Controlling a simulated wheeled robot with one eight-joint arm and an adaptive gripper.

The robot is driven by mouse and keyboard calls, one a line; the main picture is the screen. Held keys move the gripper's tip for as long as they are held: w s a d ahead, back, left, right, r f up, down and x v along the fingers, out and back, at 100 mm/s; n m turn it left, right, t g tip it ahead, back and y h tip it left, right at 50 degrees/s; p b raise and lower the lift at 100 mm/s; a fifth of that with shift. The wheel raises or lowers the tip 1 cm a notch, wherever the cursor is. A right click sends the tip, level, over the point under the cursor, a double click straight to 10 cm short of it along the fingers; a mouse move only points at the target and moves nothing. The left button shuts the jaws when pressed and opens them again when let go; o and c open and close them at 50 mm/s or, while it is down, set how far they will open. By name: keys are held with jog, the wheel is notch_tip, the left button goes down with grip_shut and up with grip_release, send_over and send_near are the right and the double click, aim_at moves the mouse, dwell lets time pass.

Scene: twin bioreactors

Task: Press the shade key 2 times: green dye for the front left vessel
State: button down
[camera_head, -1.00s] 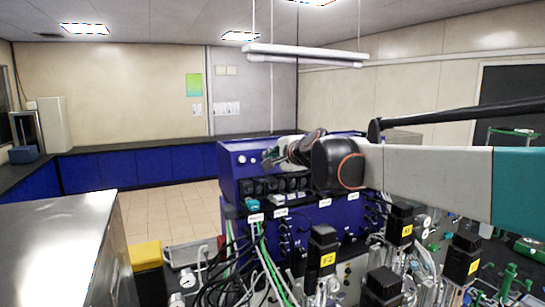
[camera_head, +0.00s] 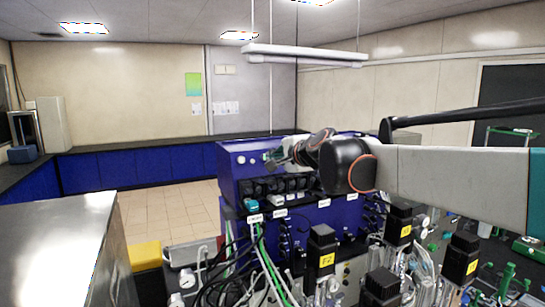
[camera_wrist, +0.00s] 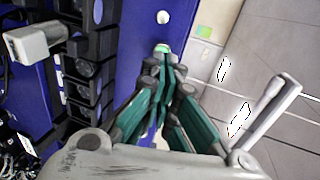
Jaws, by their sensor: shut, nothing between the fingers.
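The blue bioreactor control unit (camera_head: 232,186) stands in the middle of the head view, with round white buttons (camera_head: 241,159) on its upper front. My gripper (camera_head: 271,158) is at the right end of that button row, its fingers together and empty. In the wrist view, my gripper's teal fingers (camera_wrist: 163,62) close to a point at a round green key (camera_wrist: 162,47) on the blue panel. The fingertips partly cover the key. I cannot tell whether they touch it. A white button (camera_wrist: 163,17) lies beyond it. Vessels with black tops and yellow labels (camera_head: 327,260) stand in front.
A row of black pump heads (camera_wrist: 85,70) runs beside my gripper. Tubes and cables (camera_head: 262,265) hang below the unit. A shiny metal cabinet (camera_head: 60,245) stands at the left front. A blue bench (camera_head: 110,164) lines the back wall, with open floor before it.

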dwell(0.3)
jog(key=p+v, duration=0.1)
jog(key=v, duration=0.5)
dwell(0.4)
